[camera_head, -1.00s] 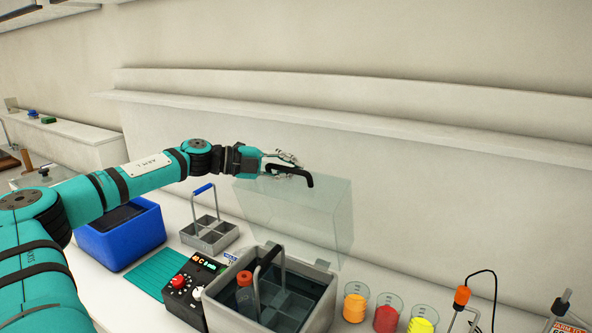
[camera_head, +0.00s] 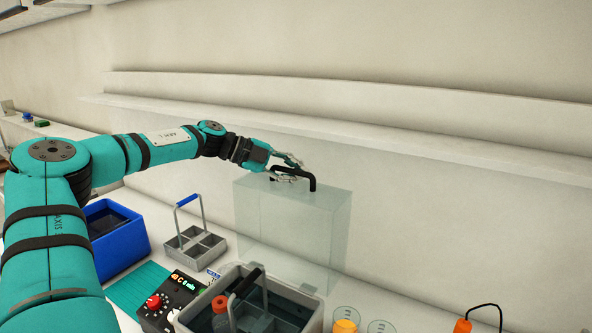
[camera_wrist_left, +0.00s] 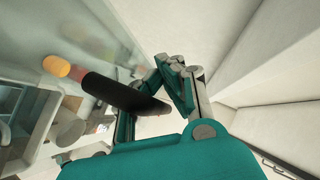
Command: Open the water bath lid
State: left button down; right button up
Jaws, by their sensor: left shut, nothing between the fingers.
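The water bath (camera_head: 312,306) is a grey tank at the bottom of the head view, with its front cut off by the frame. Its clear lid (camera_head: 292,225) stands raised behind the bath, so the tank's top is open. The lid's black handle (camera_head: 313,181) is on its upper edge. My left gripper (camera_head: 298,174) is at the handle, shut with nothing held. In the left wrist view, the dark handle (camera_wrist_left: 120,93) lies close beside the fingers (camera_wrist_left: 150,100); whether they touch is unclear. My right gripper is not in view.
A grey rack (camera_head: 196,243) and a blue container (camera_head: 118,238) stand farther left. Beakers (camera_head: 346,322) are right. A wall ledge (camera_head: 350,137) runs behind.

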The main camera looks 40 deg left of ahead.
pick_arm(q)
jog(key=shift+w+r, duration=0.1)
jog(key=shift+r, duration=0.15)
jog(key=c, duration=1.7)
grip_release()
jog(key=o, duration=0.4)
jog(key=shift+f, duration=0.15)
jog(key=shift+c, duration=0.2)
notch_tip(320, 180, up, 5)
send_over(250, 184)
jog(key=shift+w+d, duration=0.15)
jog(key=shift+w, duration=0.05)
jog(key=shift+s+r, duration=0.2)
jog(key=shift+f, duration=0.1)
